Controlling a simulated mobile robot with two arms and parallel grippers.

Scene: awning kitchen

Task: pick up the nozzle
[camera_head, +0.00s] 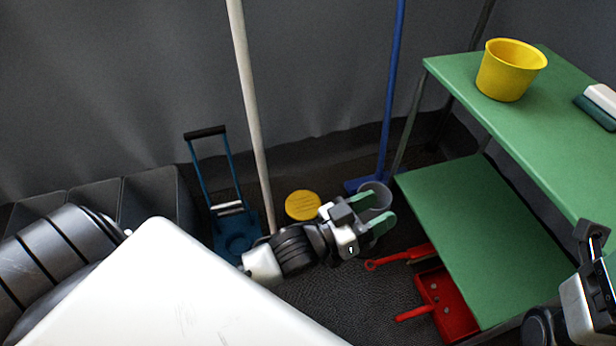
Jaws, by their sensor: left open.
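I cannot make out a thing that is clearly the nozzle. My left gripper (377,212) is open low over the floor, in the gap left of the green shelf unit. A translucent round container (376,193) shows behind and between its green-padded fingers; I cannot tell whether they touch it. The rest of that container is hidden by the gripper. My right gripper (592,262) is partly in view at the right edge, in front of the shelves, and its jaw opening does not show clearly.
The green shelf (480,215) and upper tabletop (475,80) with a yellow bucket (510,72) stand right. A red dustpan (445,303), yellow disc (302,205), blue hand truck (222,190), white pole (250,110) and blue pole (391,90) crowd the floor. Dark bins (150,200) stand left.

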